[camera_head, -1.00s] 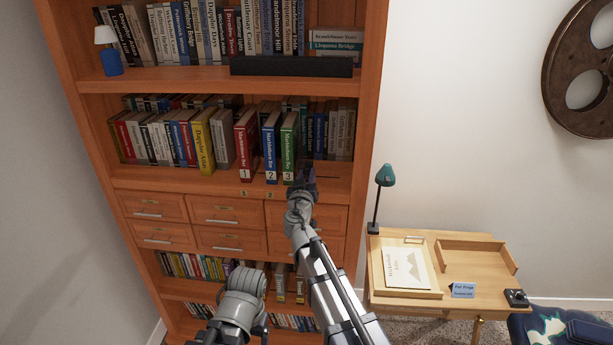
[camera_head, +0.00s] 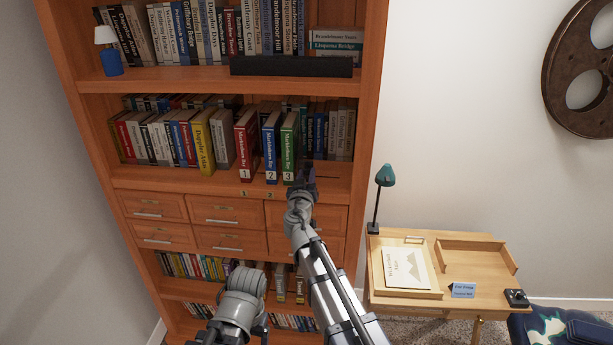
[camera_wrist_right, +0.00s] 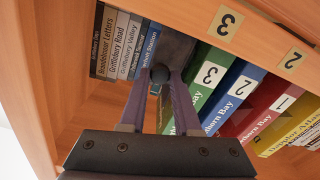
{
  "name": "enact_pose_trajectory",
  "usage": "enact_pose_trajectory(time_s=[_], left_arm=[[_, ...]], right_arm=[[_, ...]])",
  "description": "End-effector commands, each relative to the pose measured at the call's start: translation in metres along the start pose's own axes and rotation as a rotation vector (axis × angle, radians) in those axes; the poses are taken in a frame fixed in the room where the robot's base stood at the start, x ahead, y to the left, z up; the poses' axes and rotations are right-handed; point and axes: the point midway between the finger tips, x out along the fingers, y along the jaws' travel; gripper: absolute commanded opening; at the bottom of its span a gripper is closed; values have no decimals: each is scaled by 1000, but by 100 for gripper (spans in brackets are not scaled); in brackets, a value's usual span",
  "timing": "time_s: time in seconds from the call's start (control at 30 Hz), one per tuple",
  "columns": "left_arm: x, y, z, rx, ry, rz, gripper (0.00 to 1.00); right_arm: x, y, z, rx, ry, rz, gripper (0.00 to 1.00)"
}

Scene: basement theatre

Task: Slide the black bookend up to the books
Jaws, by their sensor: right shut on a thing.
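The black bookend (camera_head: 308,170) stands on the middle shelf, just right of the green book (camera_head: 288,150) marked 3. Left of that book are the blue book (camera_head: 270,148) marked 2 and the red book (camera_head: 245,148) marked 1. My right gripper (camera_head: 303,185) reaches in from the front, partly covering the bookend. In the right wrist view, its fingers (camera_wrist_right: 160,92) are shut on the bookend's round knob, and the dark bookend plate (camera_wrist_right: 172,45) is close beside the green book (camera_wrist_right: 205,80). I cannot tell whether they touch. My left gripper is out of view.
More books (camera_head: 335,132) stand behind, at the right of the shelf. A yellow book (camera_head: 202,145) and others fill its left side. Number labels (camera_head: 243,194) sit on the shelf edge. A desk (camera_head: 460,310) with a teal lamp (camera_head: 385,176) stands at right.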

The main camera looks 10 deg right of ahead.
Motion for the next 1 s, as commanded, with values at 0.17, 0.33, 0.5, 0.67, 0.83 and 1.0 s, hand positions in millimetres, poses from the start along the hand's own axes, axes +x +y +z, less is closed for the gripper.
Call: enact_pose_trajectory(time_s=[0.17,0.33,0.5,0.67,0.83,1.0], left_arm=[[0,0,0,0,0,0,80],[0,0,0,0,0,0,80],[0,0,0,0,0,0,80],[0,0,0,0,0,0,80],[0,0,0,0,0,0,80],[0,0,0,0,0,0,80]], right_arm=[[0,0,0,0,0,0,0],[0,-8,-2,0,0,-1,0],[0,-8,-2,0,0,-1,0],[0,-7,-2,0,0,-1,48],[0,-7,-2,0,0,-1,61],[0,-7,-2,0,0,-1,61]])
